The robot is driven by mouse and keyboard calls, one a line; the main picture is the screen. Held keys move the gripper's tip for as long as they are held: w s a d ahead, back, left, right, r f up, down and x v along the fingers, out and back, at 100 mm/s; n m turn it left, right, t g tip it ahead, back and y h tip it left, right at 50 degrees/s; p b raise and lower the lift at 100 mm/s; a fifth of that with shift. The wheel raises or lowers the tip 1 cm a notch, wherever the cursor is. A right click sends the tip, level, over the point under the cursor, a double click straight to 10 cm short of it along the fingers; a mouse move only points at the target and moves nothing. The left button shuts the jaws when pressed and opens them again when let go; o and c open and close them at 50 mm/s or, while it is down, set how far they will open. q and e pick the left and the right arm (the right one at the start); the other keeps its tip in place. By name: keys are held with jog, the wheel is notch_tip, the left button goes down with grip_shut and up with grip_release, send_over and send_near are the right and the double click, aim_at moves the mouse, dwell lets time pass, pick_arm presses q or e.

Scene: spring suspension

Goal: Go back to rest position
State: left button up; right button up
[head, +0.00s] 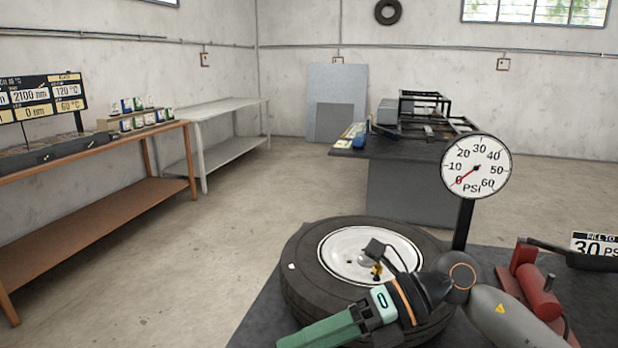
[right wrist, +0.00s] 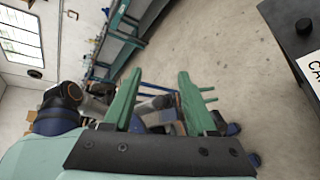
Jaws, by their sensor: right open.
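My right gripper (head: 300,338) comes in from the right at the bottom of the head view, in front of the tyre. In the right wrist view its two green fingers (right wrist: 158,90) stand apart, with nothing visibly held between them. My left gripper shows in neither view. The tyre (head: 300,265) with its white rim (head: 345,248) lies flat on a dark surface. My right arm hides part of its near right side. A dark fitting with a brass-coloured end (head: 377,270) and a hose is at the rim.
A round gauge (head: 476,167) stands behind my right arm, its needle near 0. A red device (head: 532,285) and a "30 PSI" sign (head: 595,246) are at right. A dark-topped bench (head: 400,150) stands behind, a wooden bench (head: 100,220) at left. The floor between is clear.

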jog(key=w+d+f+m+t+y+p, duration=0.1)
jog(key=w+m+t+y, duration=0.15)
jog(key=m+t, duration=0.6)
jog(key=w+d+m+t+y+p, duration=0.1)
jog(key=w+d+m+t+y, duration=0.15)
jog(key=m+t, duration=0.65)
jog(key=d+f+m+t+h+p, duration=0.15)
jog(key=d+f+m+h, duration=0.45)
jog(key=f+m+h, duration=0.6)
jog(key=s+d+f+m+g+h, duration=0.1)
jog(key=s+d+f+m+g, duration=0.1)
jog(key=s+f, duration=0.4)
jog(key=s+d+f+m+g+h, duration=0.1)
jog(key=s+d+f+m+g, duration=0.2)
jog(key=s+f+m, duration=0.2)
jog(key=s+d+f+m+g+h, duration=0.2)
jog(key=s+f+m, duration=0.2)
jog(key=f, duration=0.7)
jog(key=s+p, duration=0.1)
jog(key=s, duration=0.1)
jog(key=shift+s+d+g, duration=0.3)
jog(key=shift+s, duration=0.1)
